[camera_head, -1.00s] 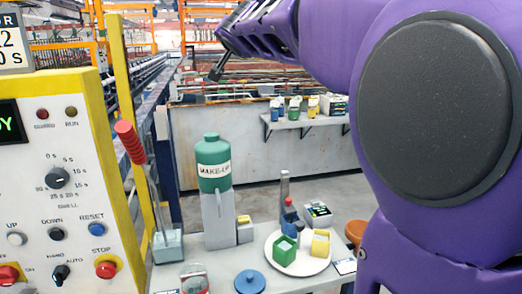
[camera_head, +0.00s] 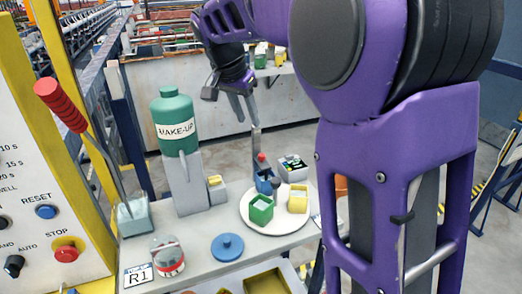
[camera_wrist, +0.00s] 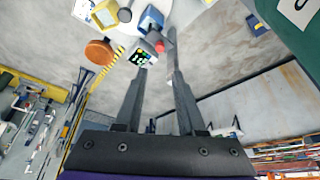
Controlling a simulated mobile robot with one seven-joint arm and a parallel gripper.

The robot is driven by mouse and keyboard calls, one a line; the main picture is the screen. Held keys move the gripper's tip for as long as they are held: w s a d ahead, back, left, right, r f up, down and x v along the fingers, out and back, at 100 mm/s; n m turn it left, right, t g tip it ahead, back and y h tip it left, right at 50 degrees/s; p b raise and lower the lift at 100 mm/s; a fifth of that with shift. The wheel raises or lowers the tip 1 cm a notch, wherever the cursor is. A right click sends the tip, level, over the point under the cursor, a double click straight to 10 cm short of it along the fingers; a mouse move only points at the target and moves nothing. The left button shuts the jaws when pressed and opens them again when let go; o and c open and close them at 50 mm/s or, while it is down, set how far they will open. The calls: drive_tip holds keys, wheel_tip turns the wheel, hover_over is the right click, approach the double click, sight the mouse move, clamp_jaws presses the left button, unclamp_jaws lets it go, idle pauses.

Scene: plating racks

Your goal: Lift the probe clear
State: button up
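No part is labelled as the probe. My gripper (camera_head: 247,119) is above the post, pointing down. In the wrist view its two fingers (camera_wrist: 158,72) are apart, and I see nothing held between them. Whether a finger touches the post I cannot tell.
A green cup (camera_head: 261,210) and a yellow cup (camera_head: 298,199) sit on the plate. A small dark-topped box (camera_head: 293,168) is behind. The green MAKE-UP bottle (camera_head: 174,120) stands left on a grey block. A blue lid (camera_head: 227,247) lies in front. A control panel (camera_head: 30,185) is left.

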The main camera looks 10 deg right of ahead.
sight(261, 155)
drive_tip(key=b+x, duration=0.1)
drive_tip(key=x, duration=1.4)
drive_tip(key=shift+w+d+f, duration=0.1)
drive_tip(key=shift+w, duration=0.05)
clamp_jaws()
idle(0.8)
